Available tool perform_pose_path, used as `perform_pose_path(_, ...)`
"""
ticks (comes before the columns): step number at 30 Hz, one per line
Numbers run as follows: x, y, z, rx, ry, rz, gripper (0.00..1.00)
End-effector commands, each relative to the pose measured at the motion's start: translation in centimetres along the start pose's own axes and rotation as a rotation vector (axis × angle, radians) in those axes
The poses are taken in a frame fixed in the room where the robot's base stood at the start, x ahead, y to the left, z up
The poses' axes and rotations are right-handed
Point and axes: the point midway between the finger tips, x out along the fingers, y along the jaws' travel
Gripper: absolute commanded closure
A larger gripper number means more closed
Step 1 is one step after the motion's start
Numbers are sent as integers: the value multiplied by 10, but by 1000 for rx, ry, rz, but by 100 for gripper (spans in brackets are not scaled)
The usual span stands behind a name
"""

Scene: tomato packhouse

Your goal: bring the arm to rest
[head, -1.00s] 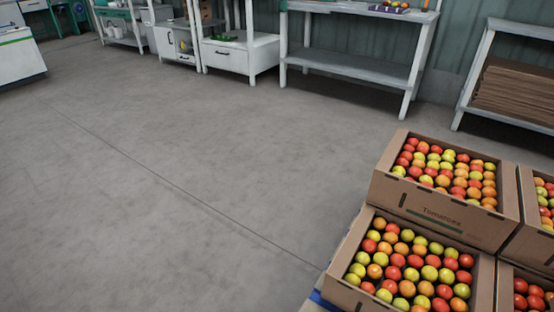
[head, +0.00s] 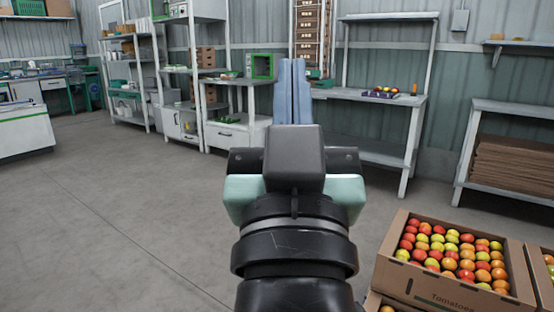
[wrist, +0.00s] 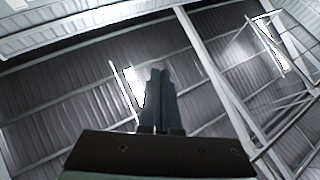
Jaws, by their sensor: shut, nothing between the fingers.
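My gripper (head: 293,66) is in the middle of the head view, raised in front of the body and pointing up. Its two long blue-grey fingers lie side by side, shut, with nothing held. The arm below it comes up from the bottom edge of the view. In the wrist view, my gripper (wrist: 157,72) shows dark against the roof, fingers together and empty. It touches nothing that I can see.
A cardboard box of tomatoes (head: 395,262) stands at the lower right, with others partly seen. A workbench (head: 385,95), a shelf rack with cardboard sheets (head: 515,175) and white cabinets (head: 222,136) line the back wall. The floor (head: 110,225) at left is clear.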

Motion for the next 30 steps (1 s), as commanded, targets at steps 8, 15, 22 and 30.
perform_pose_path(8,18,-8,-141,44,219,-19,100)
perform_pose_path(15,60,-6,-200,43,215,-19,100)
perform_pose_path(22,100,-5,-258,43,213,-20,100)
perform_pose_path(30,147,-3,-325,43,213,-20,100)
